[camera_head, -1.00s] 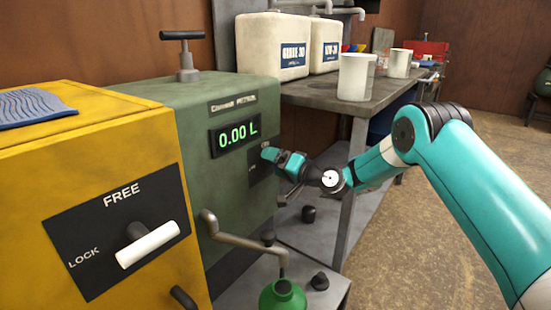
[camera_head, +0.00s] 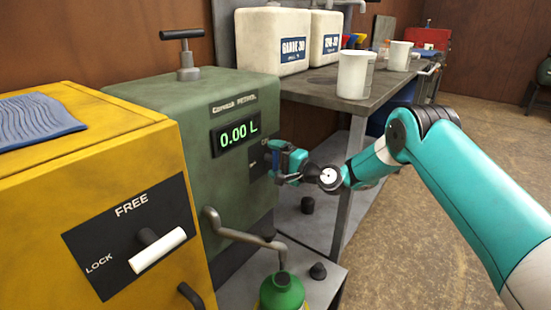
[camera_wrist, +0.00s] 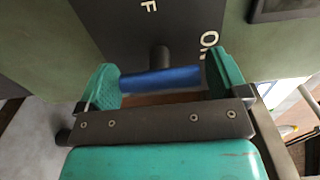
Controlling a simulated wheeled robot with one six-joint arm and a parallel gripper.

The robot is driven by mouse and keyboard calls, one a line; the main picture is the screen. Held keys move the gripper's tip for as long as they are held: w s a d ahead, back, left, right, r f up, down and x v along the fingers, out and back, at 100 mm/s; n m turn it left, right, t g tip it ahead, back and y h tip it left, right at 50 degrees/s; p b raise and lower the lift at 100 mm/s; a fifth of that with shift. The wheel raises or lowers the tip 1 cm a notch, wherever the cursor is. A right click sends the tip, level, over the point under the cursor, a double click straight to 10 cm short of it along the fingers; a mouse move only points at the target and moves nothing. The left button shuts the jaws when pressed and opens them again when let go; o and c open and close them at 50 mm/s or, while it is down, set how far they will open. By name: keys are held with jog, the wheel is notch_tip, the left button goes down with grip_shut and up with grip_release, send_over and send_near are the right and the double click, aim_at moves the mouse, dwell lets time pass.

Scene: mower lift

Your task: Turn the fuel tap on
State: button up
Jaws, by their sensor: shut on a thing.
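The fuel tap is a blue bar handle (camera_wrist: 160,80) on a dark stem, mounted on the dark panel (camera_wrist: 130,22) of the green petrol cabinet (camera_head: 160,105). In the wrist view the bar lies between my gripper's teal fingers (camera_wrist: 165,82), with one finger at each end. My gripper (camera_head: 282,158) is shut on the handle. In the wrist view an "F" shows above the stem, and "ON" shows at the right, beside the right finger. In the head view my gripper hides most of the tap. The display (camera_head: 236,135) reads 0.00 L.
A bent spout (camera_head: 245,238) reaches over a green container (camera_head: 282,294) on the low shelf. The yellow cabinet (camera_head: 40,200) has a white lever (camera_head: 158,250) between LOCK and FREE. Right of my gripper stands a workbench (camera_head: 352,98) with jugs. Open floor lies at right.

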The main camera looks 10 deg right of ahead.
dwell(0.4)
jog(key=o, duration=0.6)
jog(key=b+v, duration=0.7)
jog(key=v, duration=1)
jog(key=shift+s+d, duration=0.1)
jog(key=shift+d, duration=0.15)
jog(key=shift+a+r, duration=0.1)
jog(key=shift+r, duration=0.05)
